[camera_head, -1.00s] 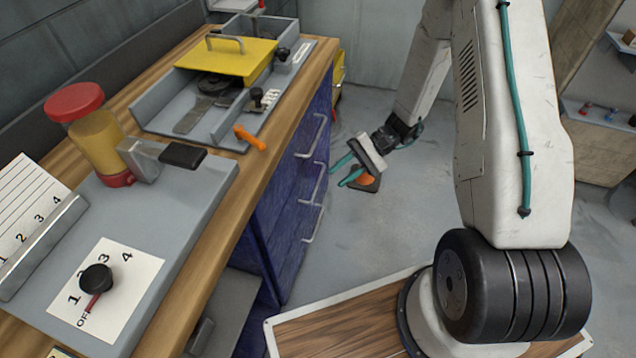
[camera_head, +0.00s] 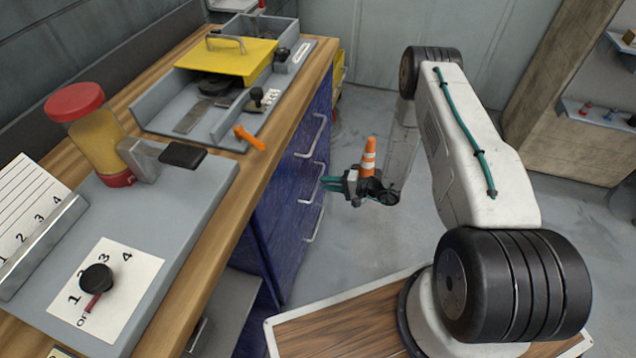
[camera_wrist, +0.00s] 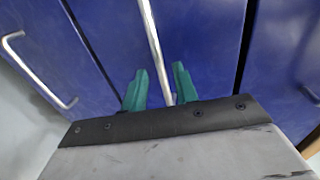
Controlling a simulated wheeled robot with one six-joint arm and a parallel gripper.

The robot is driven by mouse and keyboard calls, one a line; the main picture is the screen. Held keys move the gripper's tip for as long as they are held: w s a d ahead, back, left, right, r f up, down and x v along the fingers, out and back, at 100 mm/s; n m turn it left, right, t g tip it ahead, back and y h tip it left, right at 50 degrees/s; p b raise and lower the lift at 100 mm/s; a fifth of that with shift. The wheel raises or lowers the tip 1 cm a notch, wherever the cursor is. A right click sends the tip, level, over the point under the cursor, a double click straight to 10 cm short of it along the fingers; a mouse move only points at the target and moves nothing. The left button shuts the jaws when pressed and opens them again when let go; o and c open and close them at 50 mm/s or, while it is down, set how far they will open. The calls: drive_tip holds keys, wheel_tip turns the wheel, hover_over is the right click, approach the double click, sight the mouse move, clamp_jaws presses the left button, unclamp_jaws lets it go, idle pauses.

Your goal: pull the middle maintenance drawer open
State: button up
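The blue cabinet has three stacked drawers with metal bar handles. The middle maintenance drawer's front (camera_wrist: 115,35) looks flush with its neighbours. Its handle (camera_head: 316,170) stands at my gripper (camera_head: 328,184) in the head view. In the wrist view, my gripper (camera_wrist: 160,86) has its two green fingers apart, one on each side of the middle handle (camera_wrist: 153,40). A gap shows between the bar and the fingers. Whether the fingertips reach past the bar in depth is hard to tell.
The upper handle (camera_head: 311,137) and lower handle (camera_head: 314,224) are close to my gripper. An orange traffic cone (camera_head: 369,157) stands on the floor behind it. A wooden worktop (camera_head: 190,268) overhangs the cabinet. The floor (camera_head: 350,245) in front of the drawers is clear.

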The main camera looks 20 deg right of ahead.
sight(318, 182)
drive_tip(key=shift+x, duration=2.15)
clamp_jaws()
drive_tip(key=shift+s+d, duration=0.1)
drive_tip(key=shift+s, duration=0.05)
